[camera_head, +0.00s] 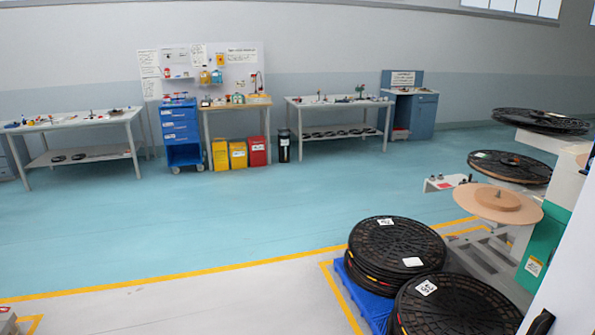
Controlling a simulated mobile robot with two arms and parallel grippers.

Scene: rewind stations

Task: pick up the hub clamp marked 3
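I cannot make out a hub clamp marked 3 in the head view. Small objects lie on the left table (75,122), the middle bench (235,104) and the right table (338,101). They are too far off and too small to tell apart, and no number on them can be read. Neither of my grippers is in view.
Stacked black reels (395,245) stand on a blue pallet (373,305) at front right. A machine with reels and a tan disc (497,203) stands on the right. A blue drawer cart (180,135), yellow bin (238,155) and red bin (258,152) line the back. The blue-green floor (200,225) is open.

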